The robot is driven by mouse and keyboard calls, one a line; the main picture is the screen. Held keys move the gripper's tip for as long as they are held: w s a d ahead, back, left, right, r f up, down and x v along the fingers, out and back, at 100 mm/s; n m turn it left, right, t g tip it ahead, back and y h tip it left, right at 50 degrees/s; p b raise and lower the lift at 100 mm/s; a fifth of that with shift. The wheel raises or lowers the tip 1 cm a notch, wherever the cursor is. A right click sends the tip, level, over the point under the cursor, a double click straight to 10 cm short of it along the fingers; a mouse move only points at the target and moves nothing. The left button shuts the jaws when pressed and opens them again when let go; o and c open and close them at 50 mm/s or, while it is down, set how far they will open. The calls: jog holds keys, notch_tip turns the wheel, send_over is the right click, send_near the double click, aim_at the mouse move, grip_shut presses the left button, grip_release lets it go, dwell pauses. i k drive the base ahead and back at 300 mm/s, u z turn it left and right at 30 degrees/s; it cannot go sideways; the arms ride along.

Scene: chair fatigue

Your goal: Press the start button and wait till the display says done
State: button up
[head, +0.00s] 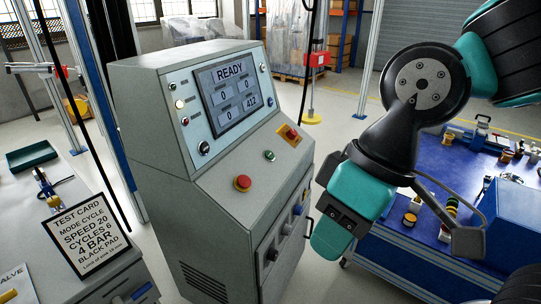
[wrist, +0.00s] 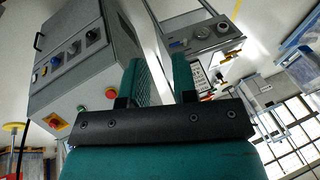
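The grey control console (head: 190,130) stands left of my arm. On the sloped panel are a small green button (head: 270,155), a red mushroom button (head: 242,183) and a red switch on a yellow plate (head: 290,134). No label on the green button is legible. The wrist view also shows the green button (wrist: 82,108) and red mushroom button (wrist: 110,92). My gripper (head: 331,238) is right of the console, apart from the buttons. In the wrist view its fingers (wrist: 158,70) are apart and empty.
A test card (head: 88,240) stands on the left bench, reading mode cycle, speed 20, cycles 6, 4 bar, black pad. Knobs (head: 285,229) line the console's front. A blue workbench (head: 400,245) with small parts stands behind my arm at right.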

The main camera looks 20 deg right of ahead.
aim_at(269, 154)
jog(key=k, duration=1.3)
jog(key=u, duration=0.8)
jog(key=i, duration=1.55)
jog(key=z, duration=0.6)
jog(key=i, duration=0.4)
jog(key=z, duration=0.3)
